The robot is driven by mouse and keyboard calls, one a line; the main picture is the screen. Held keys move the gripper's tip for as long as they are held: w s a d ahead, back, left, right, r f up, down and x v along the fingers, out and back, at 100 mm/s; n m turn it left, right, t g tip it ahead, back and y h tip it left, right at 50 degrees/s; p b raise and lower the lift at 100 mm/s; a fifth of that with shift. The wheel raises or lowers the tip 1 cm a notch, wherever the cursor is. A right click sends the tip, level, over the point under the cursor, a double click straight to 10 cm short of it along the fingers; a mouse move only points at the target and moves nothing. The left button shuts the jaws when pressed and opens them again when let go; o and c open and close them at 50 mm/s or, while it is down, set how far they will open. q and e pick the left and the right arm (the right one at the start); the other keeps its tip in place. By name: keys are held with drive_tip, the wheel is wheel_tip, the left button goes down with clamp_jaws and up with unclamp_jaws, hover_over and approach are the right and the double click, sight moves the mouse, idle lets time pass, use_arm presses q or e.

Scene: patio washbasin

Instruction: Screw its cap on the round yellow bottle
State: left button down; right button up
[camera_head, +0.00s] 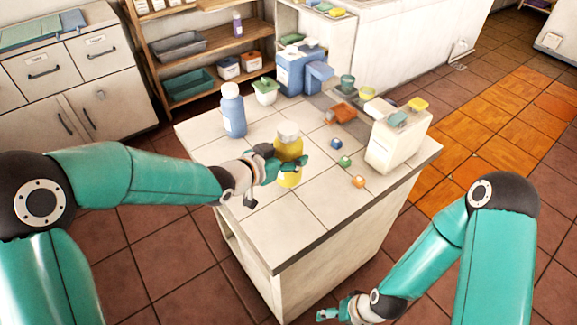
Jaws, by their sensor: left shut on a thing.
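The round yellow bottle (290,149) stands upright near the middle of the tiled counter. A pale, whitish cap-like piece (288,131) shows on its top; I cannot tell whether it is seated or tightened. My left gripper (287,164) comes in from the left and is shut on the yellow bottle around its middle. Its fingers hide part of the bottle's body. My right gripper (336,312) is low at the bottom edge of the view, below and in front of the counter, away from the bottle. It is too small and partly cut off to show whether its fingers are open.
A blue bottle with a white cap (232,114) stands left of the yellow one. Blue boxes (296,72) stand behind. The counter's front tiles (285,225) are clear.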

use_arm(q)
drive_tip(key=shift+f, duration=2.05)
drive_tip(key=shift+f, duration=0.15)
drive_tip(key=shift+c, duration=0.8)
unclamp_jaws()
